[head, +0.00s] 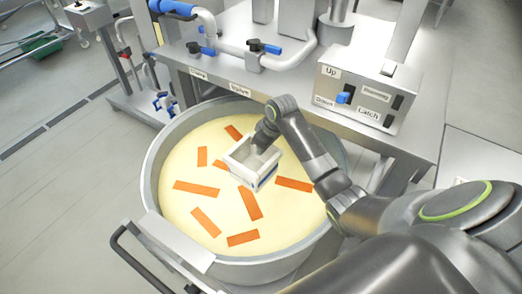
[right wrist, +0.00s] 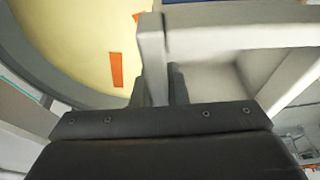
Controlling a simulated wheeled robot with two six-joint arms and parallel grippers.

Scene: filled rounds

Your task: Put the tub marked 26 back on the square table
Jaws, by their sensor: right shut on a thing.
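A small white open-topped tub (head: 252,163) with blue on its lower side hangs over the big round vat; no number on it is readable. My right gripper (head: 265,138) is shut on the tub's far rim, and the tub looks a little tilted. In the right wrist view the tub (right wrist: 215,75) fills the upper right, its pale inside looking empty, with the gripper's fingers (right wrist: 165,88) at its wall. No square table is recognisable in these views. My left gripper is not in view.
The metal vat (head: 152,190) holds pale yellow contents with several orange strips (head: 249,203). Behind it stands a steel bench with pipes, blue-handled valves and a control box (head: 367,92) labelled Up and Latch. A black handle rail (head: 150,262) is at front left.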

